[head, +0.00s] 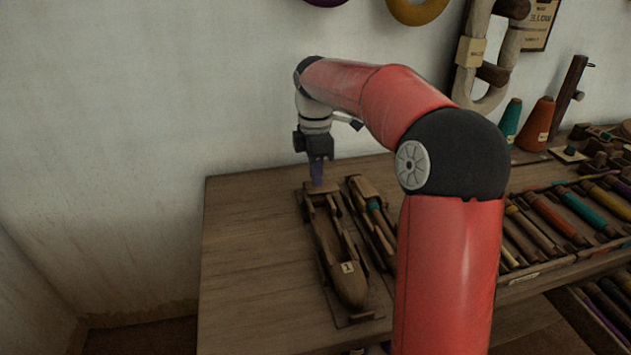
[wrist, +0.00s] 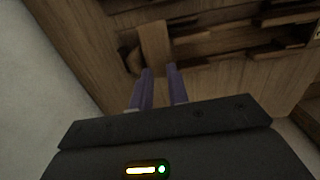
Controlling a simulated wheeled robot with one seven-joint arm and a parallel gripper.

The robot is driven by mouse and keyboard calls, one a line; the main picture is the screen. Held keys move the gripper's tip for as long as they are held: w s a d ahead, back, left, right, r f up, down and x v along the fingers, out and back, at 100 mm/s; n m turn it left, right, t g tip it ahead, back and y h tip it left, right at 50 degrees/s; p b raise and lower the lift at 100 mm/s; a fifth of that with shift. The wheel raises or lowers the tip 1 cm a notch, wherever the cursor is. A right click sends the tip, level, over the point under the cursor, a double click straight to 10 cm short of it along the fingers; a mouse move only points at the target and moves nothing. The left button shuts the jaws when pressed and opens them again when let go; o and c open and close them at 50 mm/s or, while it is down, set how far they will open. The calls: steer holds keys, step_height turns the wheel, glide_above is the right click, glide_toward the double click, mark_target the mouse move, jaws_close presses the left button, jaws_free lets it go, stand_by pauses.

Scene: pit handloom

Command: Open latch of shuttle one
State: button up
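Shuttle one (head: 345,265) is a dark wooden boat shape with a pale label reading 1. It lies lengthwise on the table's left part. My gripper (head: 318,183) points down at the shuttle's far end, by a small wooden crosspiece (head: 326,188) that may be its latch. In the wrist view, the two purple fingers (wrist: 160,70) stand a little apart. A wooden piece (wrist: 155,40) lies just beyond their tips. Whether the fingers touch it cannot be told. The gripper body hides the nearest part of the scene in the wrist view.
A second shuttle (head: 374,212) with teal thread lies close to the right. The wooden table (head: 245,265) is bare on the left, and a pale wall (head: 130,130) stands behind. Coloured bobbins (head: 555,218) and thread cones (head: 537,125) are at the right.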

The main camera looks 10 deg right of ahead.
steer(key=shift+r, duration=2.25)
steer(key=s+m+t, duration=0.1)
steer(key=s+m, duration=0.3)
steer(key=s, duration=0.3)
steer(key=s+m+t, duration=0.1)
steer(key=s+m, duration=0.3)
steer(key=s, duration=0.3)
steer(key=s+a+m+t+h, duration=0.1)
steer(key=s+m, duration=0.3)
steer(key=s, duration=0.3)
steer(key=shift+s+f+m+t, duration=0.15)
steer(key=shift+s+m+t, duration=0.15)
steer(key=shift+t, duration=0.1)
steer(key=s+f+m, duration=0.1)
steer(key=s, duration=0.1)
steer(key=s+f+m+t, duration=0.1)
steer(key=s+f+m, duration=0.1)
steer(key=s+d+f+m+y, duration=0.1)
steer(key=s+m, duration=0.1)
steer(key=s, duration=0.1)
steer(key=shift+f+t, duration=0.35)
steer(key=shift+t, duration=0.05)
steer(key=shift+s+f+m, duration=0.25)
steer(key=shift+m, duration=0.05)
steer(key=shift+d, duration=0.1)
